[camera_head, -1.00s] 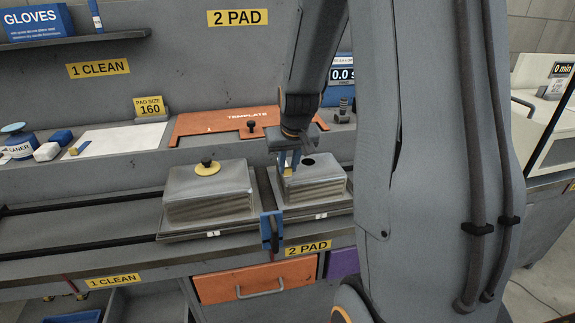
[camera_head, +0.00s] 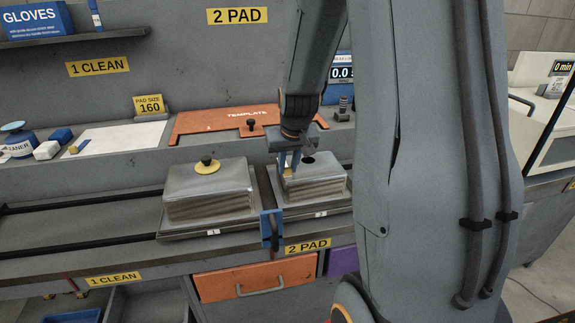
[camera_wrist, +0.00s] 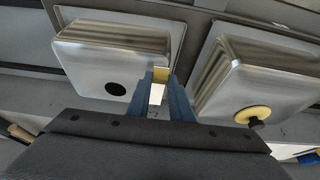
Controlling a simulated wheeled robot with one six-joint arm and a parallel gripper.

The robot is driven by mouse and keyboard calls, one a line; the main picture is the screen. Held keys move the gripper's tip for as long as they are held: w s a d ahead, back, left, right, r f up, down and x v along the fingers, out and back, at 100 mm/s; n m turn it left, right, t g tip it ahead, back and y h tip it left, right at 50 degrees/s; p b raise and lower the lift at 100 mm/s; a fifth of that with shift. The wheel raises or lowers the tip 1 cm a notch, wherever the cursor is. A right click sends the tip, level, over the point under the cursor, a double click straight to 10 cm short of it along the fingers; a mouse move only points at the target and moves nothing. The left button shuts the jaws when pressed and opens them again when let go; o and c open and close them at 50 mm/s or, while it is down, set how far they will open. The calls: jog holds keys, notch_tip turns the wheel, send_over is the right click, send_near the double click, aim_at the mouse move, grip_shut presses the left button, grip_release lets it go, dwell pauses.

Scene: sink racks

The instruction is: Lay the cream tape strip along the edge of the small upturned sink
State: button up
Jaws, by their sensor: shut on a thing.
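Two small upturned metal sinks stand side by side on the bench. The right sink (camera_head: 315,181) has an open dark drain hole, and the left sink (camera_head: 209,190) has a yellow disc with a black knob on its top. My gripper (camera_head: 289,163) points down at the left end of the right sink. In the wrist view its blue fingers (camera_wrist: 160,95) are shut on a small cream and yellow strip (camera_wrist: 160,76), right beside the edge of the sink with the open hole (camera_wrist: 112,55). I cannot tell whether the strip touches the sink.
A blue clamp (camera_head: 271,229) stands between the sinks at the front. An orange template board (camera_head: 225,122) with a black knob lies behind them. A white sheet (camera_head: 120,138) and small blocks lie at the back left. Dark rails run along the open bench at left.

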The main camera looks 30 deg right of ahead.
jog(key=shift+f, duration=0.1)
jog(key=o, duration=1.5)
jog(key=shift+o, duration=0.2)
jog(key=shift+r+p, duration=2.8)
jog(key=shift+r, duration=0.75)
